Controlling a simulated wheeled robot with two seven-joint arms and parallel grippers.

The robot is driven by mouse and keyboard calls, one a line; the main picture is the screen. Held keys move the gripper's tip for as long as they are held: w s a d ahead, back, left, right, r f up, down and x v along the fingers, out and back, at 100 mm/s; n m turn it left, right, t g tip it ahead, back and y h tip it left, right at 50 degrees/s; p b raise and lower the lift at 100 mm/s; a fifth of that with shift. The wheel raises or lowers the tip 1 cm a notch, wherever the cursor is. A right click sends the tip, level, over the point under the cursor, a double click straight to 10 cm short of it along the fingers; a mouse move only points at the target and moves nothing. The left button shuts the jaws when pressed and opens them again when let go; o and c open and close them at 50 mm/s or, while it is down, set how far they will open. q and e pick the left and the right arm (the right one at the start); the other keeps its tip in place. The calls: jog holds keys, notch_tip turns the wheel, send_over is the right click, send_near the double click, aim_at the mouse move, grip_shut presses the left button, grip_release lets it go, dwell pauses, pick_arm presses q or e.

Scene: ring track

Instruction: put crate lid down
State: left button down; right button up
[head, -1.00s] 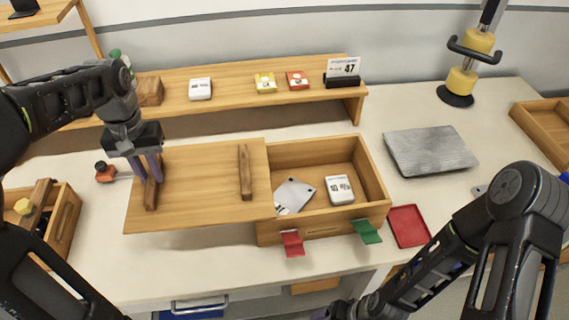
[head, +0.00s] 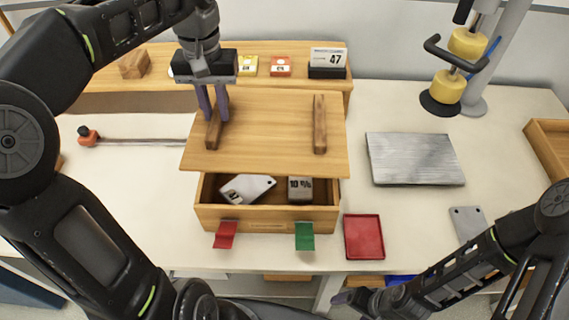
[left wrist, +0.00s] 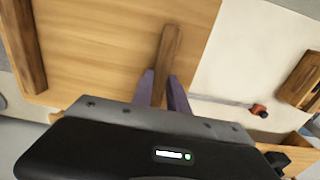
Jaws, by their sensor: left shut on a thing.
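The wooden crate lid (head: 265,135) is a flat board with two dark bar handles. My left gripper (head: 213,122) is shut on its left handle (head: 213,132), also seen in the left wrist view (left wrist: 168,50). The lid is roughly level over the rear of the wooden crate (head: 265,213). The crate's front part shows open below the lid's front edge; I cannot tell whether they touch.
A red tab (head: 226,235) and a green tab (head: 305,236) stick out from the crate's front. A red tray (head: 364,237) lies right of it, a grey slab (head: 414,158) further back. A shelf with small boxes stands behind. An orange-ended rod (head: 140,141) lies left.

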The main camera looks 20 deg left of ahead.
pick_arm(q)
jog(key=shift+s+a, duration=0.3)
jog(key=shift+a, duration=0.1)
jog(key=shift+d+r, duration=0.1)
jog(key=shift+d, duration=0.3)
jog(key=shift+s+a, duration=0.15)
jog(key=shift+f, duration=0.4)
notch_tip(320, 180, down, 5)
jog(key=shift+r+b, duration=0.1)
jog(key=shift+b, duration=0.25)
jog(key=shift+f, duration=0.4)
